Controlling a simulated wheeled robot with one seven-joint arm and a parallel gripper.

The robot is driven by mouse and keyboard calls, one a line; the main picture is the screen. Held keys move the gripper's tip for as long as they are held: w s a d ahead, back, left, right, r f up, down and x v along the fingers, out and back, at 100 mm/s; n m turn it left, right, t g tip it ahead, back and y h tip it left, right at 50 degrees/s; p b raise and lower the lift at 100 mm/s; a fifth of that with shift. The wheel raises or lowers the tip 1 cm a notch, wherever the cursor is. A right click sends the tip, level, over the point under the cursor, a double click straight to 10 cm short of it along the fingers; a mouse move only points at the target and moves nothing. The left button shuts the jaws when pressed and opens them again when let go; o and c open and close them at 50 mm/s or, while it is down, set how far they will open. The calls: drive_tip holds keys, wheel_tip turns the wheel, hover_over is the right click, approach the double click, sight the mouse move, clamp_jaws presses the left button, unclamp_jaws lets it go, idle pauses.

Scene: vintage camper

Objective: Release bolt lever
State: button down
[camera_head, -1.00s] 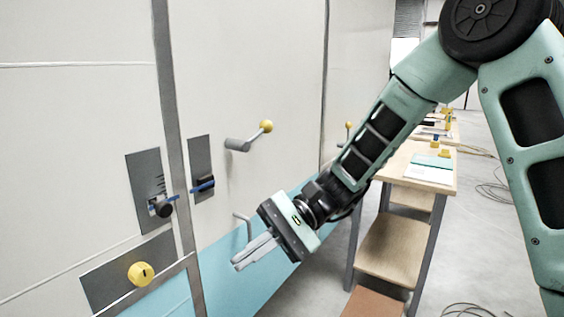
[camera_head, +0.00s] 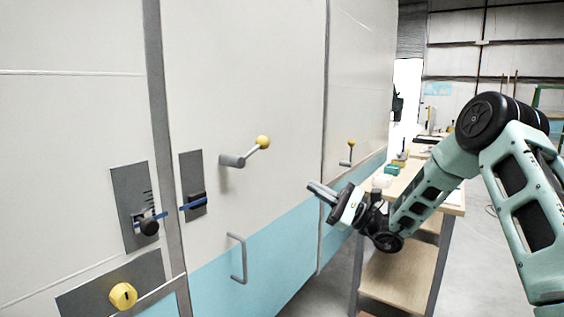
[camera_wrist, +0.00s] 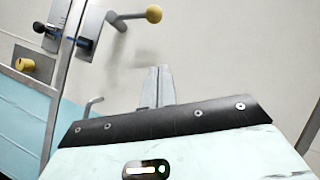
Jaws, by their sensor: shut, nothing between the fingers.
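A blue bolt bar (camera_head: 167,214) runs from a left grey plate (camera_head: 124,190) with a black knob (camera_head: 149,227) across the grey door post to a right grey plate (camera_head: 190,168) with a black catch (camera_head: 196,201). These parts also show at the upper left of the wrist view (camera_wrist: 70,37). A grey crank lever with a yellow ball end (camera_head: 263,142) sticks out of the white panel. My gripper (camera_head: 318,192) is shut and empty, right of and below the crank lever, apart from everything. Its closed fingers show in the wrist view (camera_wrist: 157,85), pointing at the bare panel.
A yellow round knob (camera_head: 123,296) sits on a grey plate at the lower left. A grey bar handle (camera_head: 238,258) stands out below the crank. A second yellow-ended lever (camera_head: 351,145) is farther back. A wooden workbench (camera_head: 450,196) stands near my arm on the right.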

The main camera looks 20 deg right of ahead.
drive_tip(key=s+r+p+x, duration=0.2)
drive_tip(key=p+x, duration=0.1)
drive_tip(key=x, duration=1)
drive_tip(key=shift+p, duration=0.35)
drive_tip(key=shift+s+r, duration=0.1)
drive_tip(key=s+a+r+n+g+h+b, duration=0.2)
drive_tip(key=r+n+g+b, duration=0.2)
drive_tip(key=n, duration=0.4)
drive_tip(key=s+a+r+n+g+h+b, duration=0.2)
drive_tip(key=a+r+n+g+b, duration=0.1)
drive_tip(key=r+n+b, duration=0.3)
drive_tip(key=shift+a+r+n+g+b, duration=0.2)
drive_tip(key=shift+n+g+b, duration=0.3)
drive_tip(key=shift+n, duration=0.5)
drive_tip(key=shift+s+a, duration=0.1)
drive_tip(key=shift+a, duration=0.05)
